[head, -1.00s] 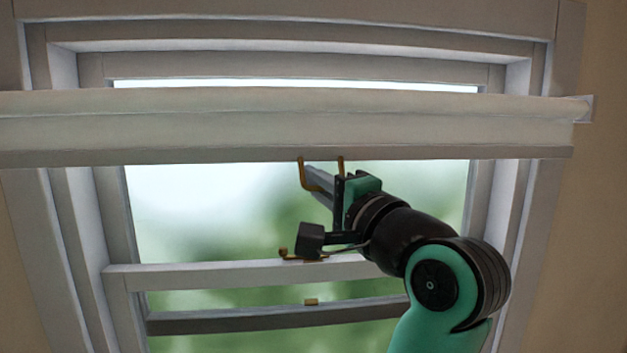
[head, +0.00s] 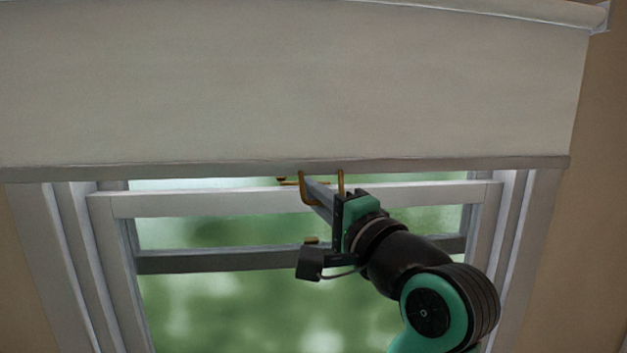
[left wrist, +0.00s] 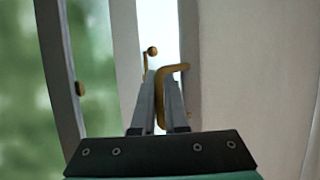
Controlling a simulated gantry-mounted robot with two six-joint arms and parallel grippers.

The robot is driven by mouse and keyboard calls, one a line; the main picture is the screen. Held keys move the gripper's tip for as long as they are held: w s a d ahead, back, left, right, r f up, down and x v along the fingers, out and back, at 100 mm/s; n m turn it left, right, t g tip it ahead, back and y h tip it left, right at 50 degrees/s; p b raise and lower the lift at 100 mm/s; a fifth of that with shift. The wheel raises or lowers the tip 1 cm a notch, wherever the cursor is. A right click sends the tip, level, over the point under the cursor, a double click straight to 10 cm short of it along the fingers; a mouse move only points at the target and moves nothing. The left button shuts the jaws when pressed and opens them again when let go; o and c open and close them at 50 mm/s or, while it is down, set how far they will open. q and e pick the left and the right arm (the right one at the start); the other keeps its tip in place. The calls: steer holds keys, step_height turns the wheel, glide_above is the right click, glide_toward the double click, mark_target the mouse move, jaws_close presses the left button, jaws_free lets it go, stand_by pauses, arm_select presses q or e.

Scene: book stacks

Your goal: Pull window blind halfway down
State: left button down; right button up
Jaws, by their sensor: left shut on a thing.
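The cream window blind (head: 290,85) hangs partly down over the upper part of the window, with its grey bottom bar (head: 220,173) just above the window's middle rail. A brass pull handle (head: 303,189) hangs below the bar. My left gripper (head: 318,192) is shut on the handle from below the bar. In the left wrist view, the handle (left wrist: 172,69) shows at the fingers of my left gripper (left wrist: 160,105), and the blind (left wrist: 255,80) fills the right side. The fingers partly hide the handle. My right gripper is not in view.
The white window frame (head: 530,240) and middle rail (head: 190,203) stand behind the blind and my arm. A dark grey sash rail (head: 210,261) runs lower, with a small brass latch (head: 311,240). Glass below the blind shows blurred green. Beige wall lies on both sides.

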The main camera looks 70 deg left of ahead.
arm_select(q)
step_height(320, 180, down, 29)
steer(key=b, duration=2.1)
steer(key=c, duration=1.2)
jaws_free()
steer(key=v, duration=1.1)
steer(key=shift+d, duration=0.3)
